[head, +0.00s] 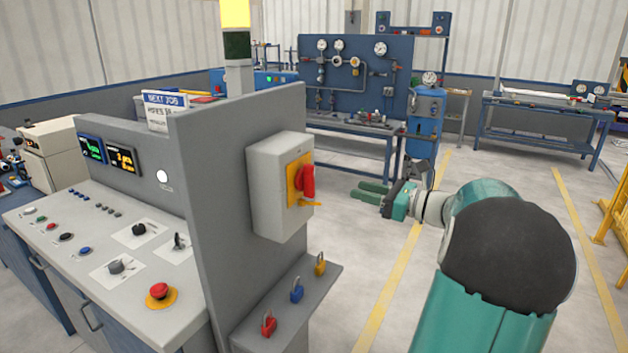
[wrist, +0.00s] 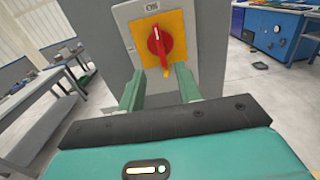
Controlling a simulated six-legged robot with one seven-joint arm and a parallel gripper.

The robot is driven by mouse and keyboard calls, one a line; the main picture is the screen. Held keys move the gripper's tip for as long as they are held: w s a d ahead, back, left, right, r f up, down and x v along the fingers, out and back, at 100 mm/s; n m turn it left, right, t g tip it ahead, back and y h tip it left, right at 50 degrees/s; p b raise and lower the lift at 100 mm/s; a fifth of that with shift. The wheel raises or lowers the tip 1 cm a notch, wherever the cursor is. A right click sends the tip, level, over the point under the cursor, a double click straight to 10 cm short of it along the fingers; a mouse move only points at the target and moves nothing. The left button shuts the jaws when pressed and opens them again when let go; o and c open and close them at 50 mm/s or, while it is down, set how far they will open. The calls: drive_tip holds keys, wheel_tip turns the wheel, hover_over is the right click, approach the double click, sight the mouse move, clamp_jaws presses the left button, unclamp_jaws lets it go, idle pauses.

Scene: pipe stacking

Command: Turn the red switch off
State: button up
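The red switch (head: 307,182) is a rotary handle on a yellow plate, on the side of a grey box (head: 268,190) fixed to the console's end panel. In the wrist view the red switch (wrist: 157,46) stands upright, with its white mark near the top and an "ON" label (wrist: 152,7) above. My gripper (head: 370,191) is in the air to the right of the box in the head view, apart from the switch. In the wrist view its two green fingers (wrist: 158,85) are spread and empty, pointing at the box below the switch.
Red (head: 269,324), blue (head: 297,289) and yellow (head: 320,264) padlocks stand on a grey shelf (head: 290,300) below the box. The console (head: 75,262) with buttons and a red emergency knob (head: 159,293) lies left.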

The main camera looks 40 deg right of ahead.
sight(314, 179)
drive_tip(key=x, duration=1.2)
drive_tip(key=shift+w+a, duration=0.2)
drive_tip(key=shift+a, duration=0.05)
clamp_jaws()
